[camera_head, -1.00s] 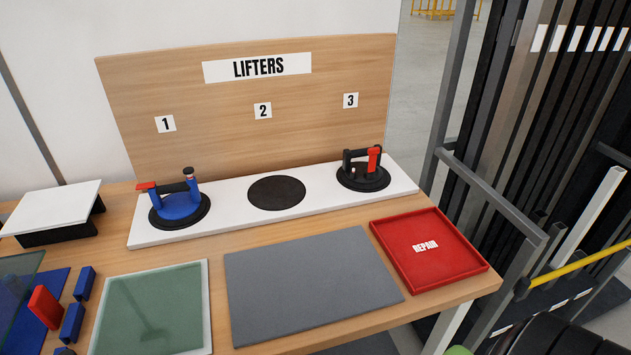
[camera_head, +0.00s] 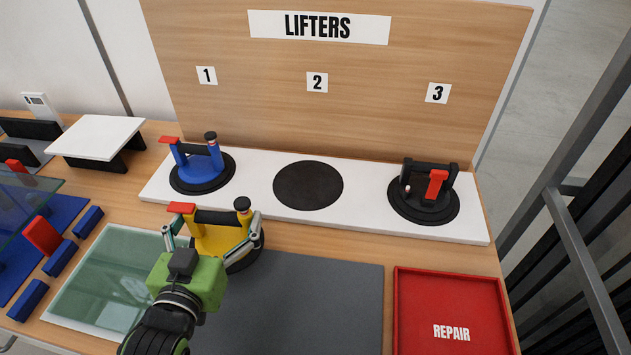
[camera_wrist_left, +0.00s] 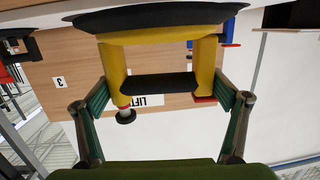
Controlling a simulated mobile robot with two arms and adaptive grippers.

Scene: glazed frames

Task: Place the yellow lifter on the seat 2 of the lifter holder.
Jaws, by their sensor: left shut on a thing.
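The yellow lifter (camera_head: 225,238) has a black handle, a red lever, a black knob and a black suction disc. My left gripper (camera_head: 212,232) is shut on it, with a finger on each side of its body. The lifter is in front of the white lifter holder (camera_head: 262,202), over the boundary between the glass pane and the grey mat. Whether its disc touches anything is unclear. In the left wrist view the lifter (camera_wrist_left: 160,38) appears upside down between the fingers. Seat 2 (camera_head: 308,185) is an empty black disc under label 2. My right gripper is out of view.
A blue lifter (camera_head: 202,166) stands on seat 1 and a black lifter (camera_head: 425,192) with a red lever on seat 3. A red repair tray (camera_head: 450,290) lies front right, beside the grey mat (camera_head: 310,310). A glass pane (camera_head: 95,275) lies at left.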

